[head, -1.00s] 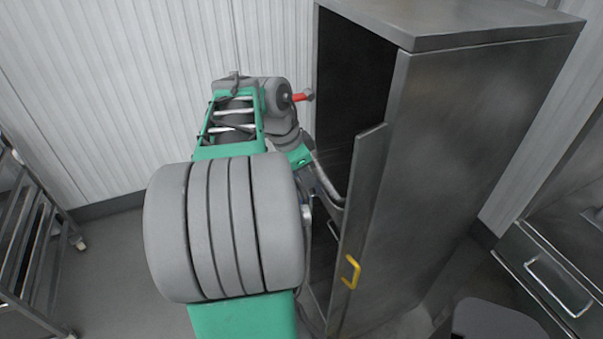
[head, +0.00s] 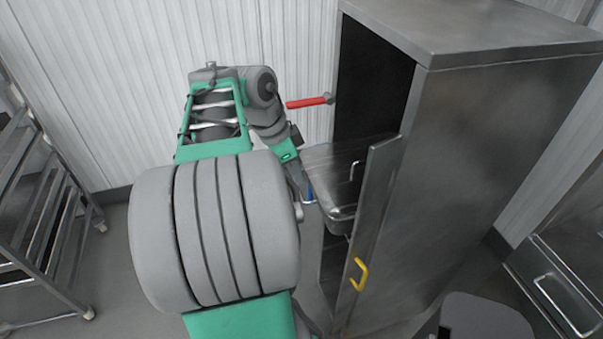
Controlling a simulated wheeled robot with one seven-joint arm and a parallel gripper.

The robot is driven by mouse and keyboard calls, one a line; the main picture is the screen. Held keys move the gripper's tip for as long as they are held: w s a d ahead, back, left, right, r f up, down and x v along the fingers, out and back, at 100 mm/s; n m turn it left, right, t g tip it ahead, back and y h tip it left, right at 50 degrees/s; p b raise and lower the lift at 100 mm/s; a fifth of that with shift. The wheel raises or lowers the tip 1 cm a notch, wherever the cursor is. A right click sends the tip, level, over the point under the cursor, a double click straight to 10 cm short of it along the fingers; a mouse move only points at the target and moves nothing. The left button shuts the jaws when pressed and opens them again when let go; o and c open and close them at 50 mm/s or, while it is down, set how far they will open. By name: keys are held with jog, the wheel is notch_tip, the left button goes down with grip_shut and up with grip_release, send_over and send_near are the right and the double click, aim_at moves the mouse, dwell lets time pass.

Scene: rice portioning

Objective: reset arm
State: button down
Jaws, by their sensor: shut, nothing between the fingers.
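My arm reaches forward from the bottom centre, in grey and green. My gripper (head: 307,193) is at its far end, mostly hidden behind the wrist, with a small blue part showing. It is shut and empty, just left of a metal pan (head: 342,214) at the cabinet opening. Whether it touches the pan I cannot tell. The tall steel cabinet (head: 480,130) stands on the right with its front open. A panel with a yellow handle (head: 358,274) stands at the opening's near side.
A red handle (head: 308,102) sticks out left of the cabinet opening, close to my wrist. A wheeled metal rack (head: 45,215) stands at the left. A steel unit with a drawer handle (head: 565,305) is at the lower right. Floor between rack and arm is clear.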

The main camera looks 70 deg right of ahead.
jog(key=p+v, duration=0.3)
jog(key=v, duration=0.3)
jog(key=w+a+f+n+t, duration=0.3)
jog(key=w+a+f+n, duration=0.4)
jog(key=n, duration=0.8)
jog(key=w+a+n+t+b, duration=0.1)
jog(key=w+a+n, duration=0.2)
jog(key=a, duration=0.6)
jog(key=w+a+n+t+y+b, duration=0.1)
jog(key=w+a+n, duration=0.3)
jog(key=a, duration=0.6)
jog(key=w+a+r+n+t+y+b, duration=0.1)
jog(key=w+a+n+t, duration=0.1)
jog(key=a+n, duration=0.4)
jog(key=w+a, duration=0.1)
jog(key=a, duration=0.2)
jog(key=shift+w+a+t, duration=0.3)
jog(key=shift+w+a, duration=0.05)
jog(key=shift+a, duration=0.05)
